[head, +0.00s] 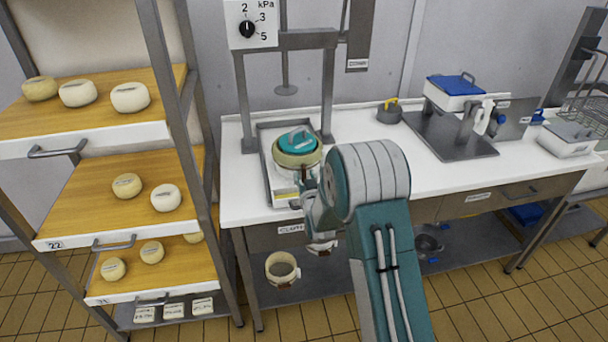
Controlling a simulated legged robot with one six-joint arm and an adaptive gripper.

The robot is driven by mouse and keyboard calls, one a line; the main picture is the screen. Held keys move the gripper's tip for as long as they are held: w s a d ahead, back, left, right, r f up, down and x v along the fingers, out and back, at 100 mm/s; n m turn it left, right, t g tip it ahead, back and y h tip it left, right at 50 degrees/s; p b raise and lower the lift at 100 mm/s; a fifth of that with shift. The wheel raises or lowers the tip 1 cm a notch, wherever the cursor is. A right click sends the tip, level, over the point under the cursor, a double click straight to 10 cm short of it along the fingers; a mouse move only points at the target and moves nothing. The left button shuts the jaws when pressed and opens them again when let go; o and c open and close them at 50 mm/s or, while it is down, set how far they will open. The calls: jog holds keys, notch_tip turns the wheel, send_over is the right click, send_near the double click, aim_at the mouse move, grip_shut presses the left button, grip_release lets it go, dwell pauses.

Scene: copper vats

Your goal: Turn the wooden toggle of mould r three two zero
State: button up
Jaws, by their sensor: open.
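A round pale mould (297,159) with a teal lid (297,140) stands upright in a metal tray (268,168) on the white worktop, under the press. No number is legible on it, so I cannot tell whether it is R320. My gripper (306,184) is open at the near right side of this mould, close to its lower wall. I cannot tell whether it touches. The gripper and my arm hide that side, and I cannot make out a wooden toggle there.
The press frame (327,92) stands around the tray. Another mould ring (281,260) sits on the shelf below. A cheese rack (172,100) stands close on the left. A dark pot (389,113) and a metal stand (440,136) are to the right.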

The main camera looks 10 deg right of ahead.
jog(key=shift+w, duration=0.5)
grip_shut()
